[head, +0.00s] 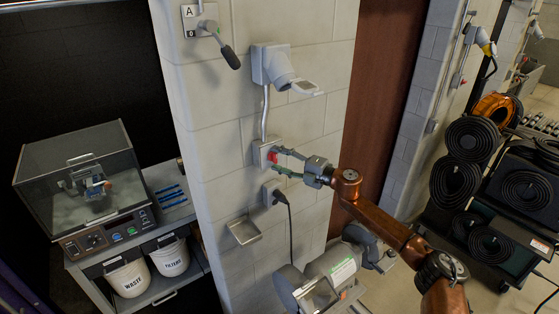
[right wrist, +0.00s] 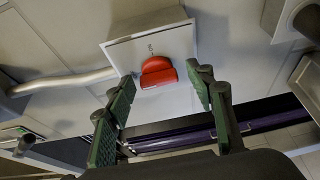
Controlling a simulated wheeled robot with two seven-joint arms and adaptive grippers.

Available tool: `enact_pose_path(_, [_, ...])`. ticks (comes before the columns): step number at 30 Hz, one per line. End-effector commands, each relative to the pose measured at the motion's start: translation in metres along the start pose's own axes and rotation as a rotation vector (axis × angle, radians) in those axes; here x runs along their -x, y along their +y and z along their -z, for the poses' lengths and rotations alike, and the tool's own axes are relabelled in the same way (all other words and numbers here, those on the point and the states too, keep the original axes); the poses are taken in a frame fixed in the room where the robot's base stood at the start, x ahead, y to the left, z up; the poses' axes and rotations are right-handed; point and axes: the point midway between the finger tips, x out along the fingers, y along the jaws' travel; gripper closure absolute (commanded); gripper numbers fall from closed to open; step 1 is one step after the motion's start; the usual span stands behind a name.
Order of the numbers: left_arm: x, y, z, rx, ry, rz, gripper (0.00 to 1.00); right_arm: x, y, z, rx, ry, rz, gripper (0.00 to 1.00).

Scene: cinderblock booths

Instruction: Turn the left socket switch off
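The socket switch (head: 271,157) is a red rotary knob on a pale square box, on the cinderblock wall below a grey angled socket (head: 284,72). A grey conduit joins the two. In the right wrist view the red knob (right wrist: 157,72) sits on the box (right wrist: 180,48), ahead of and between my fingers. My right gripper (head: 279,162) is open at the box in the head view, with its fingertips close to the knob. In the right wrist view its green-padded fingers (right wrist: 160,100) are apart; I cannot tell whether they touch the knob. My left gripper is not in view.
A lever switch (head: 219,40) is at the upper left of the wall. A socket with a black plug (head: 272,193) and a small metal tray (head: 244,231) are below the switch. A grey machine (head: 325,274) stands at the wall's foot. Another booth with cable reels (head: 473,139) is at right.

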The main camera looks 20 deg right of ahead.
Motion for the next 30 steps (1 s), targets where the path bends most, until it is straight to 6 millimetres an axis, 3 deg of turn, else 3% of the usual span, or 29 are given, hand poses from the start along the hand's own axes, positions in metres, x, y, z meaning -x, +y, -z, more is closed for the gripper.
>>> enact_pose_path(11, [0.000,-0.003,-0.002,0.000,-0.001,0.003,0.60,0.008,0.000,-0.001,-0.001,-0.002,-0.001,0.49])
enact_pose_path(24, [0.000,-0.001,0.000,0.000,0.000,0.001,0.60,0.092,-0.001,-0.001,-0.001,-0.001,0.002,0.49])
enact_pose_path(30, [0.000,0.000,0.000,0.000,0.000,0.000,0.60,0.115,0.000,-0.001,-0.001,-0.001,0.000,0.49])
